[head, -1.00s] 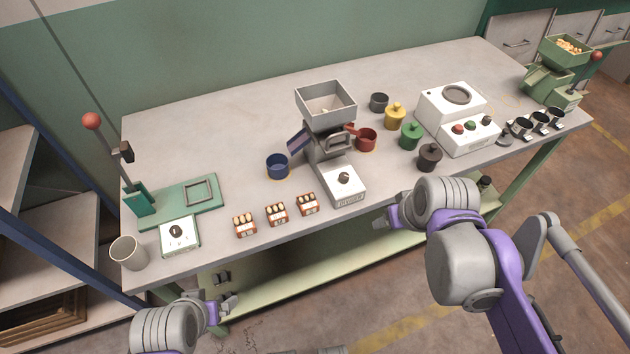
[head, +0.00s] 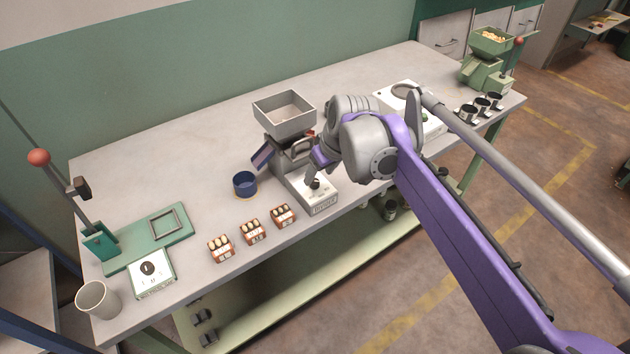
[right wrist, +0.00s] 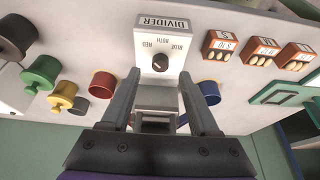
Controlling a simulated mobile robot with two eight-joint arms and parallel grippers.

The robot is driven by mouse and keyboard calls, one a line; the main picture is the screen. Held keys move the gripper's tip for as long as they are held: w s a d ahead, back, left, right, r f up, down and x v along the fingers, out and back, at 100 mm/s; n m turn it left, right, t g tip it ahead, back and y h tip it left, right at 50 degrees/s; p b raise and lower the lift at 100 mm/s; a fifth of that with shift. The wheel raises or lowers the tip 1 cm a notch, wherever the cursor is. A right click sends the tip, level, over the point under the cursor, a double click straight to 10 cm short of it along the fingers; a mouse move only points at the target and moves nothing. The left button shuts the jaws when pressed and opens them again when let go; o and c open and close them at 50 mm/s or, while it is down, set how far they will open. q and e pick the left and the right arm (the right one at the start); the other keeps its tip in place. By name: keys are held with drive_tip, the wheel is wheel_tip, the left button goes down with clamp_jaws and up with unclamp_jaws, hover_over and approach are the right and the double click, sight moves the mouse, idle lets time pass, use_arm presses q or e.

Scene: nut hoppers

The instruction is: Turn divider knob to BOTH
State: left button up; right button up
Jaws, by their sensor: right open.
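The divider knob (head: 315,184) is a small dark knob on a white box (head: 322,204) at the foot of the grey hopper (head: 285,112). In the right wrist view the black knob (right wrist: 160,63) sits below the words RED, BOTH and BLUE on the box (right wrist: 177,47). I cannot tell which word it points to. My right gripper (head: 313,172) is just above the knob in the head view. In the right wrist view its open fingers (right wrist: 159,78) are spread on either side, with the knob between and just beyond the tips. My left gripper is out of view.
A blue cup (head: 245,186) stands left of the divider; a red cup (right wrist: 102,84) is on its other side. Several small nut boxes (head: 251,232) line the front edge. A green press (head: 150,240) is further left. My right arm hides the middle right of the table.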

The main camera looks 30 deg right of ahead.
sight(315, 182)
drive_tip(key=shift+b+x, duration=0.35)
drive_tip(key=shift+x, duration=1.65)
clamp_jaws()
